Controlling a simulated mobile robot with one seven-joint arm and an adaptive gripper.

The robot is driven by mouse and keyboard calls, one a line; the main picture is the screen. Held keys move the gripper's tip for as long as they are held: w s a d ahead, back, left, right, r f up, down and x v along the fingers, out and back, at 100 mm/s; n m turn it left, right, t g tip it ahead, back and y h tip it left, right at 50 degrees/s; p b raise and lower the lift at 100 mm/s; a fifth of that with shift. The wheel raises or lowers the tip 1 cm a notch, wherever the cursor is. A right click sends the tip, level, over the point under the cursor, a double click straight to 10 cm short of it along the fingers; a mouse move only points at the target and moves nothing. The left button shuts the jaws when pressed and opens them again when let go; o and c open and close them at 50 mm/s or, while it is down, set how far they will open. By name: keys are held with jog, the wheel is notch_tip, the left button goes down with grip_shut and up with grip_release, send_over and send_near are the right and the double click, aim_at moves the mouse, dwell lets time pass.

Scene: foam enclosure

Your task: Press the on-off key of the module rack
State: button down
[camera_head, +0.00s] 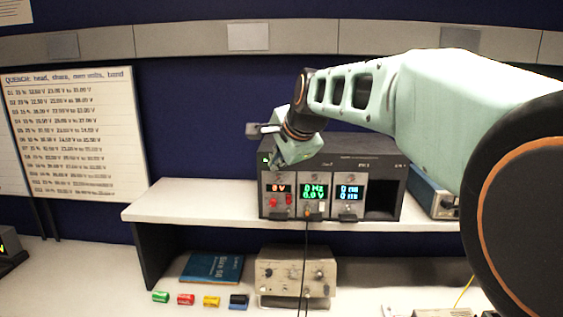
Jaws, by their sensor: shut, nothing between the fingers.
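The module rack (381,148) is a dark box on the white shelf. It holds three lit modules side by side: a red display at left (278,188), a green one in the middle (313,191) and a blue one at right (348,191). An empty dark bay lies right of them. My gripper (270,160) is shut and empty at the rack's upper left front corner, pointing down. I cannot tell whether it touches the rack. The gripper covers part of the rack's upper left; I cannot make out the on-off key.
The white shelf (190,200) has free room left of the rack. A blue instrument (428,192) stands at right, partly behind my arm. Below are a beige instrument (297,275), a blue book (212,267) and several small coloured blocks. A black cable hangs from the middle module.

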jog(key=shift+s+b, duration=0.35)
jog(key=shift+s, duration=0.4)
jog(key=shift+s, duration=0.1)
